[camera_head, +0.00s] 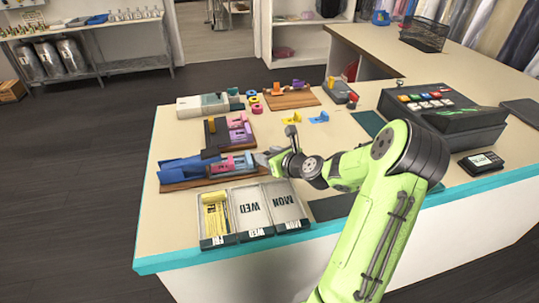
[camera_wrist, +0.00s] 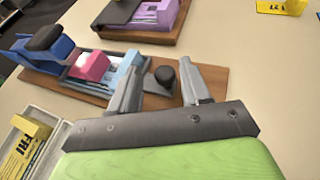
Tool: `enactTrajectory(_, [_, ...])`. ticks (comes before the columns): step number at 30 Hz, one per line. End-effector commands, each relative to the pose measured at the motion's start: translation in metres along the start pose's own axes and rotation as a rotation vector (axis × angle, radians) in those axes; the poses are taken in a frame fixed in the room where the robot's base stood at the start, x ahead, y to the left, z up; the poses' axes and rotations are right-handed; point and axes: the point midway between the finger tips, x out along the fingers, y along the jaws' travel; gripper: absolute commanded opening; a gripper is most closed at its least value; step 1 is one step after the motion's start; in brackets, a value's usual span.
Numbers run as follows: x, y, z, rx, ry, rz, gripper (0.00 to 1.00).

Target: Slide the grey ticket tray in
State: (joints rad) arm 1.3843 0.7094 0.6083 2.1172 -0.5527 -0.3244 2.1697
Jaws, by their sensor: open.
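A low tray (camera_wrist: 113,84), grey-blue, sits on a wooden board (camera_wrist: 215,76) and holds a pink block and pale blue tickets; it also shows in the head view (camera_head: 240,168). I take it as the ticket tray. It extends out from a blue housing (camera_wrist: 40,52) with a dark pad on top. A dark round knob (camera_wrist: 165,75) stands at its right end. My gripper (camera_wrist: 160,68) is open, with its fingers on either side of the knob in the picture; contact cannot be told. In the head view my gripper (camera_head: 272,157) is beside the tray's right end.
A similar dark unit with a purple tray (camera_head: 239,130) stands behind. Grey day bins (camera_head: 250,208), one with yellow tickets, are in front. A white-grey unit (camera_head: 200,105) stands at the back left. A black cash register (camera_head: 440,115) is at the right.

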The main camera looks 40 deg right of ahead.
Motion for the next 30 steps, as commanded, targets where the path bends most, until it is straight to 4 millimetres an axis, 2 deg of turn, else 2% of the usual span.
enactTrajectory(5, [-0.017,-0.002,0.001,0.001,0.002,-0.004,0.47])
enactTrajectory(15, [-0.113,-0.001,0.002,0.004,0.002,-0.007,0.47])
enactTrajectory(19, [-0.141,-0.001,0.002,0.002,0.001,-0.005,0.47])
enactTrajectory(24, [-0.157,0.000,0.001,0.000,0.000,0.000,0.47])
enactTrajectory(30, [-0.158,0.001,0.000,-0.001,0.000,0.001,0.47])
